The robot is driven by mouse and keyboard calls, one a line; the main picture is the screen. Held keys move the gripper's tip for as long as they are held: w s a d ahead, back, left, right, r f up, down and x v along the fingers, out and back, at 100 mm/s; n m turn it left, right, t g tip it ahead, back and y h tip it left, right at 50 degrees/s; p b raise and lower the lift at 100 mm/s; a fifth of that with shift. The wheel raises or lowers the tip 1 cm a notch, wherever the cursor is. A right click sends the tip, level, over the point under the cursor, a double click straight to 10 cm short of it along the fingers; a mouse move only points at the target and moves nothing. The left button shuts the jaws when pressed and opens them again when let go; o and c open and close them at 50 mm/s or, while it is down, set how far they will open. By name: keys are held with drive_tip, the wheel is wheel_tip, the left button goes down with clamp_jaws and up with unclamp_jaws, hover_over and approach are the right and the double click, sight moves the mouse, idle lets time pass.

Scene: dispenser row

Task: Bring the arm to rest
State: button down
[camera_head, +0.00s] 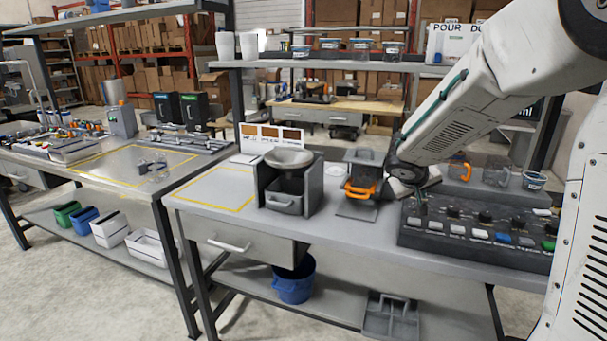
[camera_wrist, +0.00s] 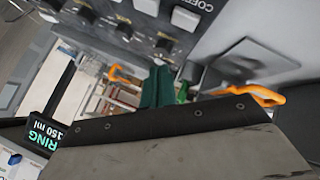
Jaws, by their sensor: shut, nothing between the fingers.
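My arm (camera_head: 455,115) reaches in from the upper right, bent down over the right part of the grey bench. My gripper (camera_head: 421,205) is small and partly hidden by my wrist. It points down close to the left back corner of the button panel (camera_head: 480,235); I cannot tell whether it touches. In the wrist view my gripper (camera_wrist: 165,90) shows dark green fingers beyond a dark bolted plate. It is shut and empty. The panel's knobs and buttons (camera_wrist: 122,28) also show there.
An orange-handled dispenser part (camera_head: 360,188) stands left of my gripper, with a grey hopper unit (camera_head: 288,182) further left. Clear cups and an orange handle (camera_head: 460,172) are behind the panel. A shelf (camera_head: 400,66) runs above the bench back. The yellow-outlined area (camera_head: 215,190) is clear.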

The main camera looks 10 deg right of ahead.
drive_tip(key=s, duration=0.1)
drive_tip(key=s+f+g, duration=0.1)
drive_tip(key=s, duration=0.1)
drive_tip(key=s+g, duration=0.1)
drive_tip(key=shift+s+d+f+n, duration=0.15)
drive_tip(key=shift+d+f+n, duration=0.1)
drive_tip(key=shift+f+n, duration=0.05)
drive_tip(key=s+a+r+y, duration=0.2)
drive_tip(key=s+a, duration=0.4)
drive_tip(key=s, duration=0.4)
drive_tip(key=s+a+r+g+y, duration=0.1)
drive_tip(key=s+a+r+y, duration=0.1)
drive_tip(key=s+a, duration=0.4)
drive_tip(key=s+a+r+g+y, duration=0.1)
drive_tip(key=s+a+r+y, duration=0.1)
drive_tip(key=s+a, duration=0.5)
drive_tip(key=s+y, duration=0.1)
drive_tip(key=s, duration=0.5)
drive_tip(key=shift+s+r+n, duration=0.25)
drive_tip(key=shift+s+n, duration=0.15)
drive_tip(key=shift+d, duration=0.2)
